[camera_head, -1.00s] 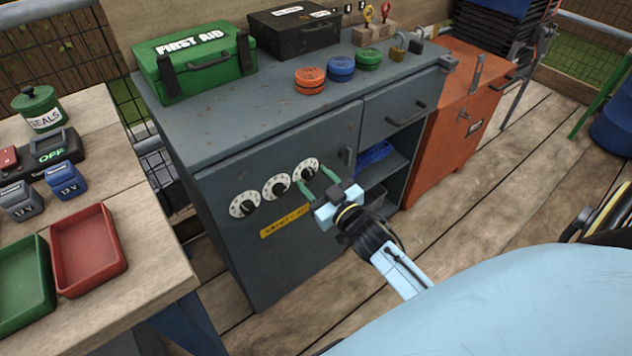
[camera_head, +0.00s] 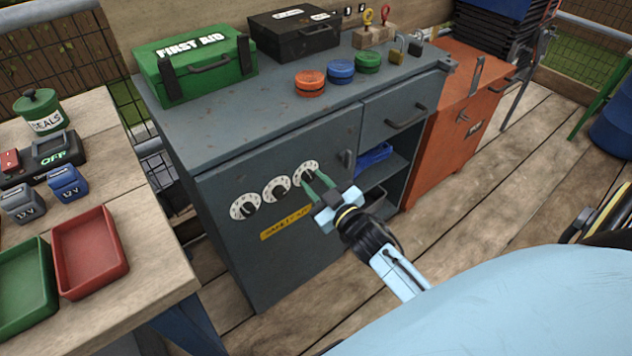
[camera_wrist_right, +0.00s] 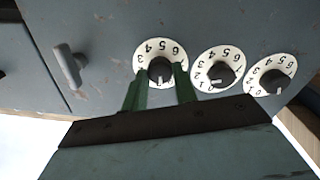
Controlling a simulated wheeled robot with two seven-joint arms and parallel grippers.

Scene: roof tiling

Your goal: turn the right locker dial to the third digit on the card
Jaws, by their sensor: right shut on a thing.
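The grey locker (camera_head: 250,270) has a row of three white dials with black knobs above a yellow label (camera_head: 286,222). The right locker dial (camera_head: 306,170) is the one nearest the door handle. My right gripper (camera_head: 314,183) is at this dial with its green fingers on either side of the knob, shut on it. In the right wrist view the right dial (camera_wrist_right: 149,49) is between the fingers, its knob partly covered by them. The middle dial (camera_head: 276,189) and left dial (camera_head: 245,206) are untouched. No card can be made out. My left gripper is not in view.
The locker's door handle (camera_head: 346,159) is close to the right of my gripper. A first aid box (camera_head: 195,62), a black box (camera_head: 293,33) and coloured discs stand on the locker top. A table with red (camera_head: 90,252) and green trays stands at left.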

